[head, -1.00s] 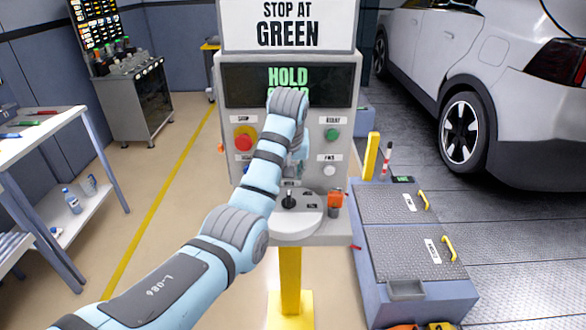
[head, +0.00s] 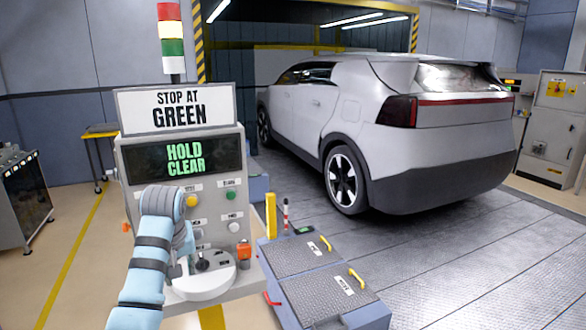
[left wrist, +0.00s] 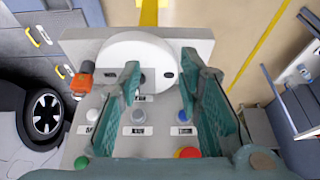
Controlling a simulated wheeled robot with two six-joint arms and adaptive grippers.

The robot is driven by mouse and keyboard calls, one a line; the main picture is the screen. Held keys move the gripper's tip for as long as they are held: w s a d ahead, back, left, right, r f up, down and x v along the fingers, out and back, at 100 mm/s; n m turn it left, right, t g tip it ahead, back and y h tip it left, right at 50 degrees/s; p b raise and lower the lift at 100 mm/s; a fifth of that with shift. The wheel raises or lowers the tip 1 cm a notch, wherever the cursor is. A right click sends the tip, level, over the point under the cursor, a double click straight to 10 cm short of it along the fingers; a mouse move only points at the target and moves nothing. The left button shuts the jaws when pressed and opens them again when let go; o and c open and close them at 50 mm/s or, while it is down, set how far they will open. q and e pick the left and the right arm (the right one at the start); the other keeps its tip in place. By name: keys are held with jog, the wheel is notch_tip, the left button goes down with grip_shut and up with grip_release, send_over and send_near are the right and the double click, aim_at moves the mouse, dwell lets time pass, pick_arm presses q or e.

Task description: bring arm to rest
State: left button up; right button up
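My left arm reaches in front of the control console (head: 212,160) in the head view, with its wrist over the console's left part. My left gripper (left wrist: 160,72) shows in the left wrist view with its two teal fingers spread apart and nothing between them. The fingers point over the button panel towards the round white plate (left wrist: 165,50). In the head view the fingers are mostly hidden behind the wrist. The joystick (head: 202,262) stands on the plate to the right of the wrist. I cannot tell whether the fingers touch anything. My right gripper is not in view.
The console screen (head: 185,158) reads HOLD CLEAR. A signal tower (head: 171,40) rises above the STOP AT GREEN sign (head: 178,109). An orange switch (head: 243,252) sits at the console's right. A grey car (head: 400,120) and a blue box with grated lids (head: 335,290) stand further right.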

pick_arm(q)
jog(key=s+f+m+g, duration=0.1)
jog(key=s+f, duration=0.4)
jog(key=f, duration=0.8)
jog(key=s+f+m, duration=0.1)
jog(key=s+f, duration=0.4)
jog(key=f, duration=0.8)
jog(key=s+f+m+g, duration=0.1)
jog(key=s+f, duration=0.4)
jog(key=f, duration=0.7)
jog(key=s+f, duration=1.2)
jog(key=s, duration=0.2)
jog(key=s+f+m, duration=0.1)
jog(key=s+f, duration=0.2)
jog(key=s, duration=1)
jog(key=s+a+f+m+h, duration=0.1)
jog(key=s+f, duration=0.2)
jog(key=s, duration=1.1)
jog(key=shift+a+f+g, duration=0.15)
jog(key=shift+f+g, duration=0.25)
